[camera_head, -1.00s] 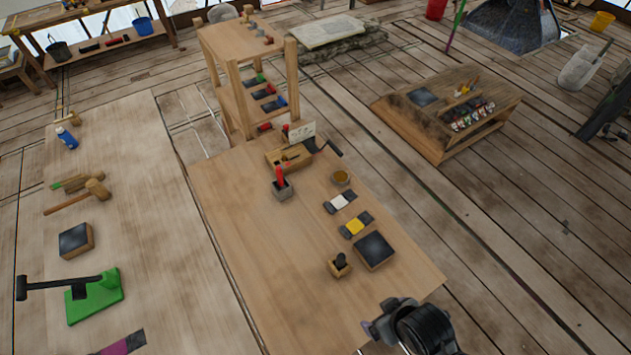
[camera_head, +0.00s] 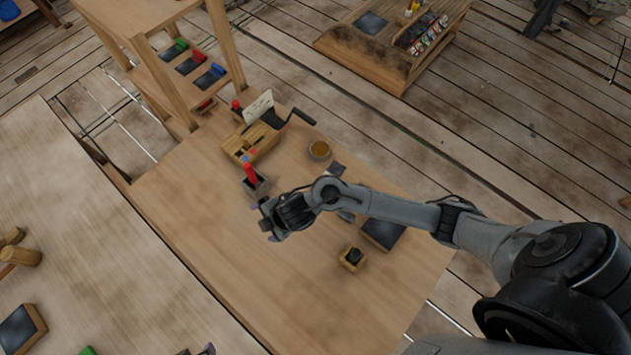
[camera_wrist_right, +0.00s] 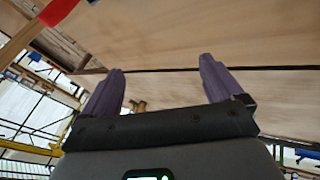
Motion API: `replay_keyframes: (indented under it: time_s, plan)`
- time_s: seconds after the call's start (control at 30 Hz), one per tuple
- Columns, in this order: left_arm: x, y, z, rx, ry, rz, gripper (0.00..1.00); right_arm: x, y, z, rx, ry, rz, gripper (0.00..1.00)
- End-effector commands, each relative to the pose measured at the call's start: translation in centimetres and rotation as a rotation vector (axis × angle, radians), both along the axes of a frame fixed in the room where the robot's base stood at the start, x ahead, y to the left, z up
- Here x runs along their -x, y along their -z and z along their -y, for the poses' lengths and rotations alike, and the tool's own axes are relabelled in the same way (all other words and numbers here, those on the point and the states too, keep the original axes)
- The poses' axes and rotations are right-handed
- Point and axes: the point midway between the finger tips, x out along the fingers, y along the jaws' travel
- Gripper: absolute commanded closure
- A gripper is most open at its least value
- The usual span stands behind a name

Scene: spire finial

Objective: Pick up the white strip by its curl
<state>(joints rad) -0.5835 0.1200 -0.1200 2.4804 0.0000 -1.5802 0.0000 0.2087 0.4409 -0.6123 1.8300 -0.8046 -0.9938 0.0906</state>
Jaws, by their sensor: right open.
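The white strip does not show now; my right arm covers the place on the table where a white piece on a dark mat lay. Only a dark mat corner (camera_head: 337,169) shows past the arm. My right gripper (camera_head: 268,220) is over the table, left of that place and just below the red-handled item in its small holder (camera_head: 258,185). In the right wrist view its two purple fingers (camera_wrist_right: 160,75) are spread apart with nothing between them.
A wooden box with a black crank (camera_head: 250,142) and a round amber dish (camera_head: 319,150) stand farther back. A dark square pad (camera_head: 383,232) and a small wooden block with a black knob (camera_head: 353,258) lie on the near side. The table's front left (camera_head: 240,270) is clear.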

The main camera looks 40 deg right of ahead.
Motion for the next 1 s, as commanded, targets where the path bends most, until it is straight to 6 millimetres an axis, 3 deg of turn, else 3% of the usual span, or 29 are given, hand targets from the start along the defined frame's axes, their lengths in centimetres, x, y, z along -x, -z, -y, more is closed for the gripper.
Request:
replay_keyframes:
  time_s: [0.03,0.2,0.4,0.5,0.7,1.0]
  plan:
    - [0.0,2.1,0.0,0.0,0.0,0.0,0.57,-1.4,2.9,1.5,0.059,-0.08,-0.007,0.06]
    - [0.0,4.9,0.0,-0.001,0.001,0.0,0.57,-3.6,7.8,8.2,0.219,-0.278,-0.122,0.06]
    - [-0.1,7.1,0.0,-0.001,0.001,0.0,0.57,-4.7,9.3,17.2,0.336,-0.344,-0.289,0.06]
    - [-0.1,7.6,0.0,-0.001,0.001,0.001,0.57,-4.8,9.0,20.1,0.363,-0.342,-0.347,0.06]
    - [-0.1,8.7,0.0,-0.001,0.001,0.002,0.57,-4.5,10.0,22.6,0.379,-0.338,-0.403,0.06]
    - [-0.1,9.4,0.0,0.0,0.0,0.003,0.57,-4.5,13.4,22.6,0.379,-0.337,-0.403,0.06]
